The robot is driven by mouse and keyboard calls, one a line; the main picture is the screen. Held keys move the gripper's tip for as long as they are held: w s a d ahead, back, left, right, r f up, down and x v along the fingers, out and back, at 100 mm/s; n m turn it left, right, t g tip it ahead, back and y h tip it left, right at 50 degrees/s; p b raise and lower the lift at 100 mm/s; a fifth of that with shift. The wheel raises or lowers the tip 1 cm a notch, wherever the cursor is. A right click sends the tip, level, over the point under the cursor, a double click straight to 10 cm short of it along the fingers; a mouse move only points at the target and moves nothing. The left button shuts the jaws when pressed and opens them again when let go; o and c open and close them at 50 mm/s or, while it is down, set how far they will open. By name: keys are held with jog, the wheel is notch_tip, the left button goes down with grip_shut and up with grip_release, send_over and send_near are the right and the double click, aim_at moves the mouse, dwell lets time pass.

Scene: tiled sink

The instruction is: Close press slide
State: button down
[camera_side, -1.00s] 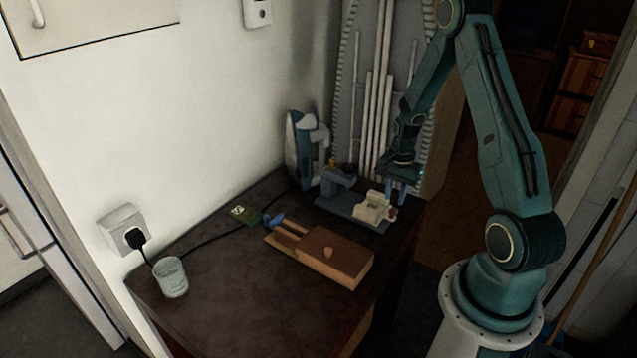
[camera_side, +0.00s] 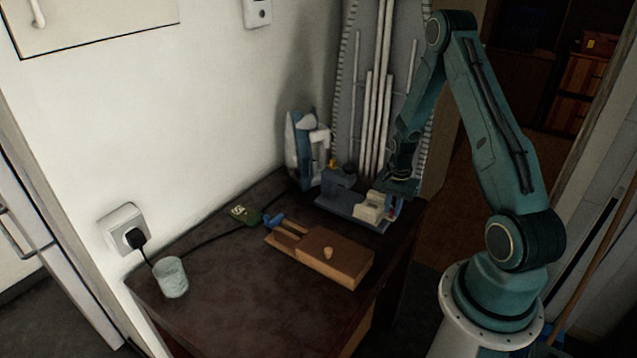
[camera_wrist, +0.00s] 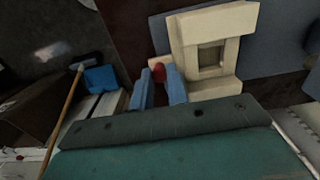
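The press (camera_side: 340,190) stands at the back right of the dark table, with a grey-blue base and upright. Its cream slide (camera_side: 372,207) sits at the right end of the base. In the wrist view the slide (camera_wrist: 210,45) is a cream frame with a square recess, and a red knob (camera_wrist: 158,72) is at its near left. My gripper (camera_wrist: 159,78) has two blue fingers standing apart, with the red knob between their tips. I cannot tell whether both fingers touch it. In the side view my gripper (camera_side: 396,205) is low at the press's right end, partly hidden.
A wooden box with a sliding lid (camera_side: 325,255) lies in front of the press. A white-blue device (camera_side: 305,150) stands behind it by the wall. A glass (camera_side: 171,277) and a green item (camera_side: 245,214) are to the left. The table's right edge is close to my gripper.

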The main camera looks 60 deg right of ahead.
aim_at(378, 209)
jog(key=shift+w, duration=2.25)
jog(key=c, duration=1.6)
grip_release()
jog(key=shift+c, duration=0.2)
jog(key=shift+r, duration=0.1)
notch_tip(378, 209, up, 14)
